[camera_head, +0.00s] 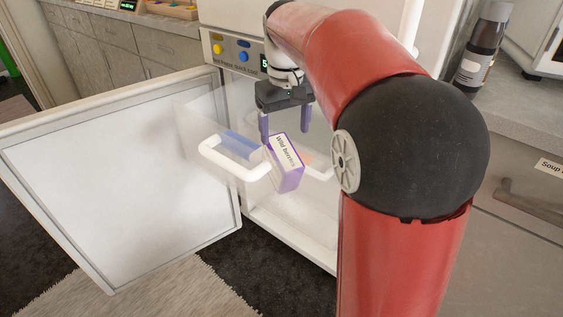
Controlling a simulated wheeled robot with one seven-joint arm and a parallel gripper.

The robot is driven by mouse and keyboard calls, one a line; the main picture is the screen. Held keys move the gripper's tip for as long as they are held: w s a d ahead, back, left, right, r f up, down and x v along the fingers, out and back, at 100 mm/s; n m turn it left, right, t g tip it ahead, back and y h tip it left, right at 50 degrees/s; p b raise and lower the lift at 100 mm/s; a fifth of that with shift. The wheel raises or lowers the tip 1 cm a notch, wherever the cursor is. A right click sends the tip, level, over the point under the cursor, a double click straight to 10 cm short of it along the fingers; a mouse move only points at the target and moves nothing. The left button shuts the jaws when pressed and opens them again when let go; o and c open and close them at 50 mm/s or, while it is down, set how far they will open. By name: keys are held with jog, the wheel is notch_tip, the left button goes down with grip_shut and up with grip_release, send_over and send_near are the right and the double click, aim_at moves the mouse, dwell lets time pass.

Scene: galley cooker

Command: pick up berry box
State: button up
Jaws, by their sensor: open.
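The berry box (287,165) is a purple and white carton labelled "Wild berries". It sits tilted in the picture at the front of a see-through drawer of the open freezer. My gripper (284,126) points down, with its two purple fingers apart. The fingers are at the top end of the box, one to its left and one to its right in the picture. I cannot tell whether they reach down around it. My red arm comes in from the right and hides part of the freezer's right side.
The freezer door (120,165) stands wide open to the left. White drawer handles (235,172) stick out beside the box. A blue item (240,144) lies in the drawer. A dark bottle (483,48) stands on the right counter (520,108).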

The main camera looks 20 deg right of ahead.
aim_at(282, 146)
jog(key=f, duration=0.8)
jog(key=shift+w+a+b, duration=0.3)
jog(key=shift+w+b, duration=0.05)
jog(key=shift+c, duration=0.3)
jog(key=c, duration=1.3)
jog(key=shift+r, duration=0.1)
